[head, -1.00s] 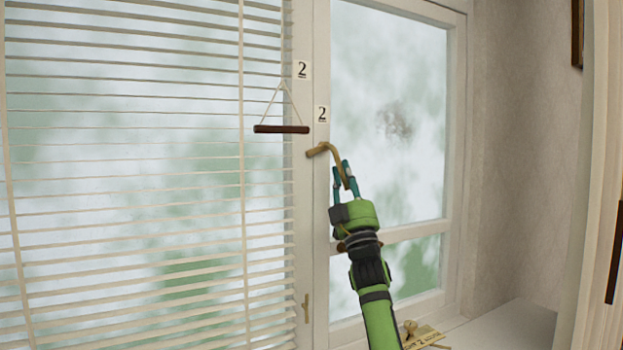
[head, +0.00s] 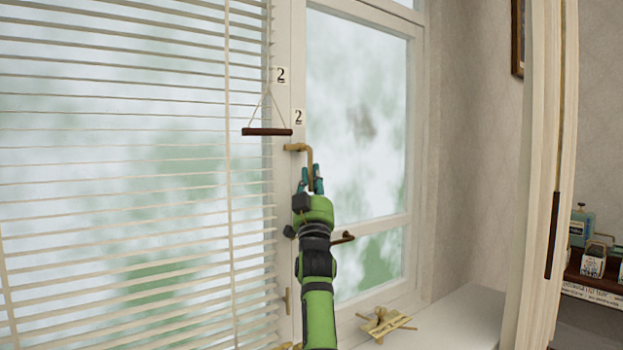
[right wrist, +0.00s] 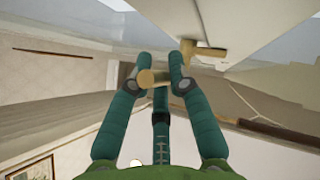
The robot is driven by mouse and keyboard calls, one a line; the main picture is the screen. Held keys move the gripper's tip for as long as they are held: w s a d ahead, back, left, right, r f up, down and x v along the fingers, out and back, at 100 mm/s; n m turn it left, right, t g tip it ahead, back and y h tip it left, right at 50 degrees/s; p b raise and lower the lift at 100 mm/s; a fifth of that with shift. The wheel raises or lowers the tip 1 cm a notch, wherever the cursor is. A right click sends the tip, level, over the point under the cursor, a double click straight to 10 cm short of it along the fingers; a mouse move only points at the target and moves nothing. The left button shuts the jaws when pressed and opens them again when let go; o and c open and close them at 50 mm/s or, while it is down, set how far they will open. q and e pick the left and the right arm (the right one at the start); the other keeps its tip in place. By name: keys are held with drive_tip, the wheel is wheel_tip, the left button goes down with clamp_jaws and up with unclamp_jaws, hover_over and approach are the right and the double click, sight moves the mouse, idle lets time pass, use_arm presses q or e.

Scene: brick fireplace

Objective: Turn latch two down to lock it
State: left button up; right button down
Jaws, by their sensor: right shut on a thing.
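Latch two (head: 298,147) is a bent brass handle on the white window frame, just below the lower "2" label (head: 298,117). Its short part lies roughly level and its long grip points down. My right gripper (head: 311,180) is shut on the lower part of that grip, from below. In the right wrist view the handle's end (right wrist: 150,77) shows between the teal fingertips (right wrist: 158,80), and its mount (right wrist: 205,53) shows beyond. The fingers hide part of the grip. My left gripper is not in view.
White blinds (head: 120,190) cover the left window, with a dark wooden pull bar (head: 267,132) hanging close left of the latch. A second brass handle (head: 287,300) sits lower on the frame. A brass piece (head: 384,323) lies on the sill. A pale panel edge (head: 545,170) stands at right.

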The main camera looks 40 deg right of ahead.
drive_tip(key=shift+s+r, duration=0.2)
drive_tip(key=shift+r, duration=0.2)
drive_tip(key=c, duration=1.1)
unclamp_jaws()
drive_tip(key=shift+w, duration=0.1)
drive_tip(key=shift+f, duration=0.35)
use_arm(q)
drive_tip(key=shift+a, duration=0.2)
use_arm(e)
drive_tip(key=v, duration=1.1)
drive_tip(key=shift+s+a+f, duration=0.2)
drive_tip(key=shift+a+f, duration=0.05)
